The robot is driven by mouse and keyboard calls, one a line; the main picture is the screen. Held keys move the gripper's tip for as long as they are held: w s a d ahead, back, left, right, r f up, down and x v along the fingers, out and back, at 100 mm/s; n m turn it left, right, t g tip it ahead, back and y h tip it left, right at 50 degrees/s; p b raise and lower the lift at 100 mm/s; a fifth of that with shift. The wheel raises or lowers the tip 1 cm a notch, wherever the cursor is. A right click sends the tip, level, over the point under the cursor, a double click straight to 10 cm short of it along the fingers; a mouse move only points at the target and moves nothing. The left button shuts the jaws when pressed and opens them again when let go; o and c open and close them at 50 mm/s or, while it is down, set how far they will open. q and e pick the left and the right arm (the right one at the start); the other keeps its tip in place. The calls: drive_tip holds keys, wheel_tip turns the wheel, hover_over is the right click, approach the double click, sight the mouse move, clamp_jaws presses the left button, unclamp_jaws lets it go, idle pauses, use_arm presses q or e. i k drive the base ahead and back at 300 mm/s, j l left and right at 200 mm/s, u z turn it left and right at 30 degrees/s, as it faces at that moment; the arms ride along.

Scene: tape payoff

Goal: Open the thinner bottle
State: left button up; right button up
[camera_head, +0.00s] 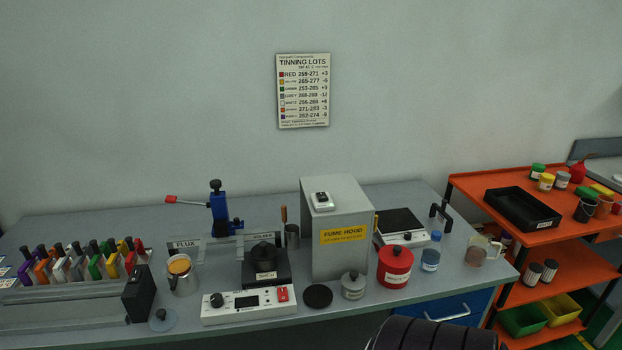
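A small bottle (430,259) with a blue upper part and a pale label stands upright on the bench's right part, between a red canister (394,267) and a clear mug-like vessel (477,250). It looks like the thinner bottle, but its label is too small to read. Its top looks covered; I cannot tell how the cap is fastened. Neither of my grippers shows in the head view, and nothing touches the bottle.
The grey bench (120,215) holds a fume hood box (336,230), a hot plate (402,224), a grey lidded pot (353,285), a black disc (318,296) and a control unit (248,305). An orange cart (530,235) stands at right. A dark ribbed shape blocks the bottom edge.

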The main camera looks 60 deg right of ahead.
sight(432, 253)
drive_tip(key=z, duration=2.75)
drive_tip(key=i, duration=0.1)
